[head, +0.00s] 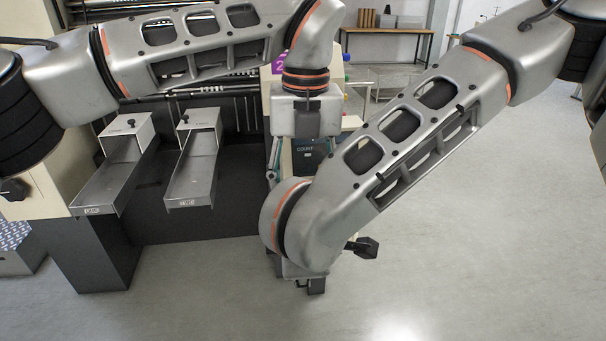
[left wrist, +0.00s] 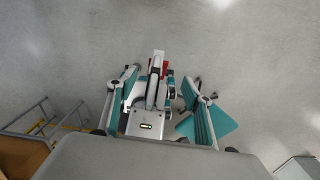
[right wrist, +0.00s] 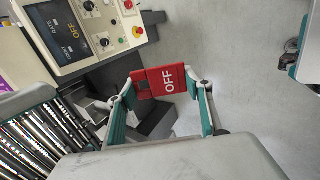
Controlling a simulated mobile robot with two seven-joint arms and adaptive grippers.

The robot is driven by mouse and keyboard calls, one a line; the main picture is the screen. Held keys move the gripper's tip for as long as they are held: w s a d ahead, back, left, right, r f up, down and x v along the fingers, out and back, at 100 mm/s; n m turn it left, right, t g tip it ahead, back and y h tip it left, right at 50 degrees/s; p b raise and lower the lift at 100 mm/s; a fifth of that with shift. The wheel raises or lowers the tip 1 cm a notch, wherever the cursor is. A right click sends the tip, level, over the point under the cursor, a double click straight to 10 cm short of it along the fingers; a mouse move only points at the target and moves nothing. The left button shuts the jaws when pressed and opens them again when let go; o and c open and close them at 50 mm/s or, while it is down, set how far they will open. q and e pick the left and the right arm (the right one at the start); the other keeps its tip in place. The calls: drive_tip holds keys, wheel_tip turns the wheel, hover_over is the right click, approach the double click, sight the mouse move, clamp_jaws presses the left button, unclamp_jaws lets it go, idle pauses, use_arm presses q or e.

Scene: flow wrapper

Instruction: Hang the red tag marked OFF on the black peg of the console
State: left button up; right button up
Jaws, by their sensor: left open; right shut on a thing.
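The red tag (right wrist: 167,80), with OFF in white letters, is held between the teal-padded fingers of my right gripper (right wrist: 162,81) in the right wrist view. The pale console (right wrist: 82,33) stands at upper left there, apart from the tag. Its panel carries dark knobs, but I cannot tell which part is the black peg. In the head view the console (head: 306,157) is mostly hidden behind my arms. My left gripper (left wrist: 159,78) has its fingers spread in the left wrist view. A pale mechanism with red bits shows between them, and I cannot tell whether they touch it.
Two open metal chutes (head: 108,187) (head: 190,182) jut from the machine at left in the head view. A roller bed (right wrist: 35,130) lies beside the console in the right wrist view. A bench (head: 388,32) stands at the back. The floor at right is clear.

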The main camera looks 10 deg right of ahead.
use_arm(q)
wheel_tip(320, 180, down, 10)
drive_tip(key=shift+r, duration=0.25)
drive_tip(key=c, duration=1.1)
drive_tip(key=shift+c, duration=0.8)
use_arm(e)
drive_tip(key=o, duration=1.1)
